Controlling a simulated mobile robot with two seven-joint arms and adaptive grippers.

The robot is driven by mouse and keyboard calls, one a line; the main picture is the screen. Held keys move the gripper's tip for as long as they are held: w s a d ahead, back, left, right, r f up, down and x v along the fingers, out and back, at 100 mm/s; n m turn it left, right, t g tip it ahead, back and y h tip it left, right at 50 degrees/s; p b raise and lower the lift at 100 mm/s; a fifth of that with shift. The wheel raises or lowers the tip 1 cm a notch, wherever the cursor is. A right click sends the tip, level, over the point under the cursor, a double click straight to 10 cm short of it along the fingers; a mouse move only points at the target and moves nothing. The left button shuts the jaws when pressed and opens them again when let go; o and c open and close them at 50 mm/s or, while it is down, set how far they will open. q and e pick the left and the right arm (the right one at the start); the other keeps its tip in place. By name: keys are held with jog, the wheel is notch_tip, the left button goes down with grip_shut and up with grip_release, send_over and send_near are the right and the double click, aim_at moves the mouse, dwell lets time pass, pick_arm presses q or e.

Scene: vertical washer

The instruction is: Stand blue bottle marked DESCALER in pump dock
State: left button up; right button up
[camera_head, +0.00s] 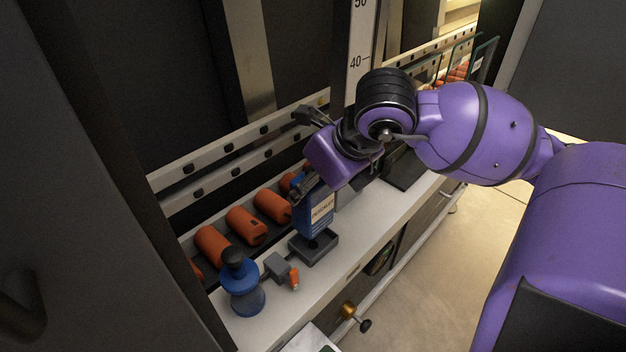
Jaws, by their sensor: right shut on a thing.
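The blue bottle (316,222) carries a pale label that reads DESCALER. It is close to upright, directly over a square grey tray (325,250) that looks like the pump dock. A dark part shows between the bottle's lower end and the tray; I cannot tell whether the bottle rests in it. My right gripper (304,188) comes down from above and is shut on the upper part of the bottle, hiding its top. My left gripper is not in view.
A grey block with an orange lever (294,277) sits beside the tray. A blue, dark-topped bottle (243,287) stands at the counter's near left. Several orange cylinders (246,226) lie along the back below a slotted rail (228,148). A brass knob (348,311) projects from the front.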

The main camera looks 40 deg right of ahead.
jog(key=shift+f+b, duration=0.5)
jog(key=shift+f, duration=0.25)
jog(key=shift+f+b, duration=0.6)
jog(key=shift+f, duration=0.25)
jog(key=shift+f+b, duration=0.75)
jog(key=shift+f, duration=0.35)
jog(key=shift+f+b, duration=0.6)
jog(key=shift+f, duration=0.3)
jog(key=o, duration=1.8)
